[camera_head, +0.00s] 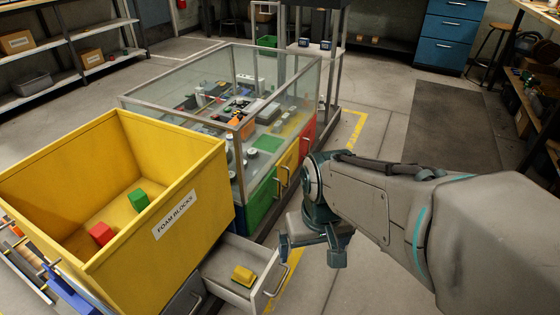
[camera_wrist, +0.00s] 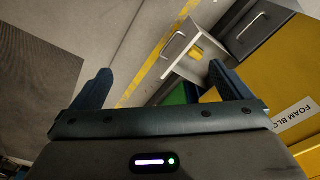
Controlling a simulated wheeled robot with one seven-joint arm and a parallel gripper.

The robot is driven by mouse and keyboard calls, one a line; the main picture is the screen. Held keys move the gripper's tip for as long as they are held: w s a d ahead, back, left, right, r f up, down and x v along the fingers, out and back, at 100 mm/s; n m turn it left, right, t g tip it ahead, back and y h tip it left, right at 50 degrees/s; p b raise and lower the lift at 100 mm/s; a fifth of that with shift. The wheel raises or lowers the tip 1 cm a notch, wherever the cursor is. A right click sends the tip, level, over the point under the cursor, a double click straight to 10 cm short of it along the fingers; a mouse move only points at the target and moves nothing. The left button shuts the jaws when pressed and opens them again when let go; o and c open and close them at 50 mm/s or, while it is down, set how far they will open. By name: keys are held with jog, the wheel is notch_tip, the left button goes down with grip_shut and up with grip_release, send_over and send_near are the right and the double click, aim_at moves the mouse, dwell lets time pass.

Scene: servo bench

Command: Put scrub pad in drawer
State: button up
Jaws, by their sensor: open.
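The scrub pad, which I take to be the small yellow block (camera_head: 243,276), lies inside an open drawer (camera_head: 267,289) at the bottom centre of the head view. The drawer is grey-white with a bar handle and is pulled out beside the yellow bin. My gripper (camera_head: 314,258) is open and empty, to the right of the drawer and above floor level. In the wrist view my gripper (camera_wrist: 158,88) shows its two fingers wide apart with nothing between them. The drawer (camera_wrist: 172,50) also shows there, with a bit of yellow (camera_wrist: 196,52) in it.
A yellow bin (camera_head: 195,185) labelled FOAM BLOCKS holds a red block (camera_head: 101,234) and a green block (camera_head: 138,200). A glass-walled bench (camera_head: 236,130) with green, yellow and red drawer fronts stands behind. Shelves line the left wall. The floor right of the bench is open.

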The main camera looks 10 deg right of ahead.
notch_tip(320, 180, up, 35)
jog(key=t+p, duration=0.1)
jog(key=p, duration=3)
jog(key=shift+d+t, duration=0.25)
jog(key=shift+t, duration=0.05)
